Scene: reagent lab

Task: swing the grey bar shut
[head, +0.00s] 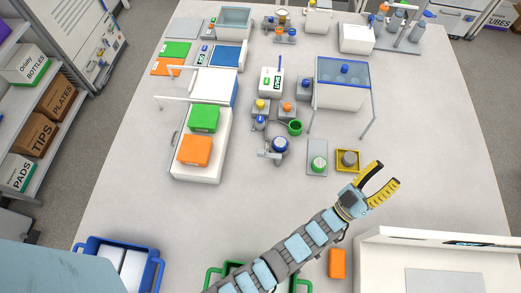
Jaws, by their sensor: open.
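Several thin pale grey bars show, and I cannot tell for sure which one the task means. One bar (188,99) sticks out to the left over the back end of a white tray unit (199,174). A shorter bar (183,68) sticks out beside a blue-topped unit. Two more slant down from the blue-lidded clear tank: a left bar (311,119) and a right bar (368,127). My gripper (388,173), with yellow and black fingers, is open and empty. It is in front of the tank, to the right of a yellow tray, apart from every bar.
A green box (204,117) and an orange box (195,150) sit on the white tray unit. A green-capped jar (318,163) and the yellow tray (357,166) stand near my gripper. A white machine (400,247) fills the front right.

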